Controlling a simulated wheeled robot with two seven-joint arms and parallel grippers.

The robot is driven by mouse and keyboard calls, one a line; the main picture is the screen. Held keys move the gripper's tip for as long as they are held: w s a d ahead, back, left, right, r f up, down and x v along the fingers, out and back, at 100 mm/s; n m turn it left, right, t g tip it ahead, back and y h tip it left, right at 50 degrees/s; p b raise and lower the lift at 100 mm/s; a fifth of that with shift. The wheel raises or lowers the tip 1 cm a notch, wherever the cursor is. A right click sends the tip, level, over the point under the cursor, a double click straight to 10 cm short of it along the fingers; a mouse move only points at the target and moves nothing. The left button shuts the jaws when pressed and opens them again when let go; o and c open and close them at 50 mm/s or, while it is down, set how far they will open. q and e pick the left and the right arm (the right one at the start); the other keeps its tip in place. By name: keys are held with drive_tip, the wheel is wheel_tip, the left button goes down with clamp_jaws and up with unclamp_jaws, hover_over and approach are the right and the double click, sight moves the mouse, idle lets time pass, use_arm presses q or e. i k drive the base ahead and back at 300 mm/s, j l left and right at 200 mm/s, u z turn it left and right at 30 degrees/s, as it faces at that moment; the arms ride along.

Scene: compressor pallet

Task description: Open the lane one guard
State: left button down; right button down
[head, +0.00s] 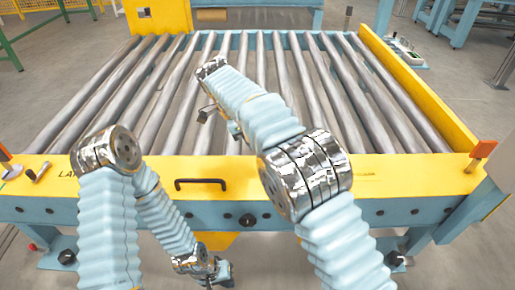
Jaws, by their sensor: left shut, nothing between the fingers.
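The lane guard (240,170) is a long yellow panel across the front of the roller bed, with lettering starting "LA" at its left, partly hidden by my left arm. It spans the full width of the lane. A black bar handle (201,183) sits on it between my two arms. My left gripper (222,276) is shut and empty, low in front of the conveyor frame, below the handle and apart from it.
A small metal knob or pin (40,172) stands at the guard's left end. Orange tabs (483,149) rise at both ends. The rollers (320,90) carry nothing. A yellow rail (420,90) lines the right side. A blue frame beam (410,212) runs under the guard.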

sight(203, 171)
drive_tip(key=k, duration=1)
